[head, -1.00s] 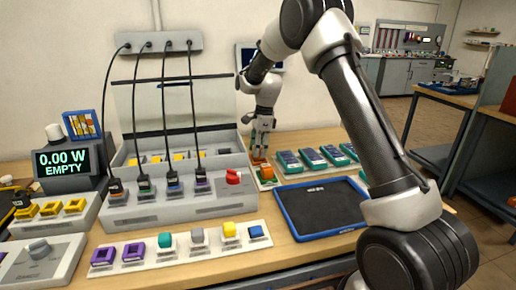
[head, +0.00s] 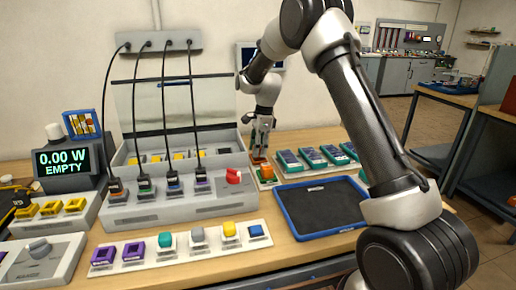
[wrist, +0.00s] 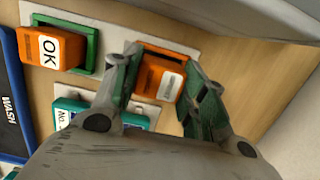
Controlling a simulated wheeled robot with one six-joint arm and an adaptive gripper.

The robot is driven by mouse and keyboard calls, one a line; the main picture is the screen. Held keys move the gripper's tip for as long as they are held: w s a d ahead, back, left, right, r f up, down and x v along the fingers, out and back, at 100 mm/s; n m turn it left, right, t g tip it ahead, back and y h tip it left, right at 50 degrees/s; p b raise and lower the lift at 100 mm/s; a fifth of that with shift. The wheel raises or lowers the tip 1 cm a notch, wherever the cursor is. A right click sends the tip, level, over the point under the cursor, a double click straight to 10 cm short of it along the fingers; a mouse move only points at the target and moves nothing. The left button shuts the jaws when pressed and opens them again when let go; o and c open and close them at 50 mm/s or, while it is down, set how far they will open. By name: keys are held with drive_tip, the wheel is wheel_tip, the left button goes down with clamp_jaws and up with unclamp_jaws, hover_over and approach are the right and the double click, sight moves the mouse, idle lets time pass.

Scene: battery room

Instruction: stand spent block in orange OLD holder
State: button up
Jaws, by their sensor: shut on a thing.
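My gripper (wrist: 162,85) is shut on an orange block with a white label (wrist: 170,82); the fingers lie on either side of it. The block is at the orange holder (wrist: 168,47), whose rim shows around its far side. The block looks within or just over the rim; I cannot tell if it is fully seated. In the head view my gripper (head: 261,148) points down at the back of the bench, with the orange holder (head: 256,159) below it. A second orange block, marked OK (wrist: 52,46), sits in a green holder (wrist: 93,50) beside it.
Several teal blocks (head: 313,157) stand in a row to the right; one (wrist: 70,112) is close to my gripper in the wrist view. A blue-rimmed dark tray (head: 322,205) lies in front. The grey cabled bench unit (head: 170,203) stands left.

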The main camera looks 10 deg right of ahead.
drive_tip(key=shift+f, duration=0.55)
drive_tip(key=o, duration=0.8)
drive_tip(key=shift+c, duration=0.2)
drive_tip(key=shift+d+r, duration=0.3)
drive_tip(key=shift+r, duration=1.5)
drive_tip(key=shift+d+r, duration=0.25)
drive_tip(key=shift+r, duration=1.6)
drive_tip(key=shift+d+r, duration=0.3)
drive_tip(key=shift+r, duration=1.5)
